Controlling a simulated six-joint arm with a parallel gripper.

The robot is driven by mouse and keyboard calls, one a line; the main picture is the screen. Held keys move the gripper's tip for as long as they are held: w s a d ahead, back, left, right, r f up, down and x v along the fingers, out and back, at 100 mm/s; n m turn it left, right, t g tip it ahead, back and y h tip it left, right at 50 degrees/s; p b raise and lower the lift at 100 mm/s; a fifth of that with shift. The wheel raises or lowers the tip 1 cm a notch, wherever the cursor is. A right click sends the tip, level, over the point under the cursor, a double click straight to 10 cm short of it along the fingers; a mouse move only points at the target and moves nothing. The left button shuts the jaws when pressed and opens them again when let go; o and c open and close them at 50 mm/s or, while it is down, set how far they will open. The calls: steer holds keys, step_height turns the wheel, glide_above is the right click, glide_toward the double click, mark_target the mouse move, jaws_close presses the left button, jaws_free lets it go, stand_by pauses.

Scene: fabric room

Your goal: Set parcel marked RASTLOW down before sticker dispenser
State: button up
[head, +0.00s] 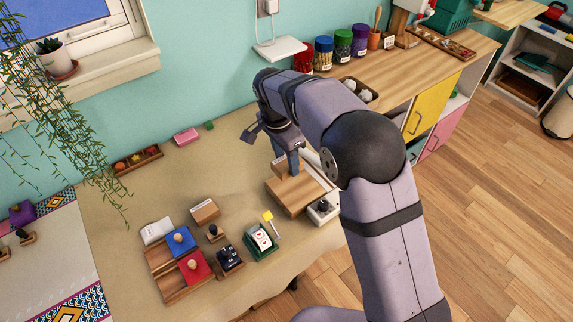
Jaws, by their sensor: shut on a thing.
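My gripper (293,166) points down over a wooden board (289,199) on the cloth-covered table. It is shut on a small tan thing (279,171), mostly hidden by the fingers and arm; no marking on it is readable. Another small brown cardboard box (205,211) lies to the left, and its lettering is too small to read. A green holder with a white, red-marked face (261,239) stands front-left of the board and may be the sticker dispenser; I cannot tell for certain. A yellow tag (267,217) stands just behind it.
A wooden tray (163,274) bears blue and red blocks, with stamp-like items and a dark block (229,258) to its right. A grey device (323,210) sits right of the board. Jars and a bowl stand on the back counter (420,67). The table's middle left is clear.

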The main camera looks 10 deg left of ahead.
steer(key=s+a+f+b, duration=0.7)
steer(key=s+a+b, duration=0.1)
steer(key=s+a, duration=0.2)
steer(key=shift+a, duration=0.85)
steer(key=shift+f, duration=0.15)
steer(key=shift+f+b, duration=2.65)
steer(key=shift+f, duration=0.15)
steer(key=shift+f, duration=0.6)
steer(key=o, duration=1.1)
steer(key=shift+r, duration=0.1)
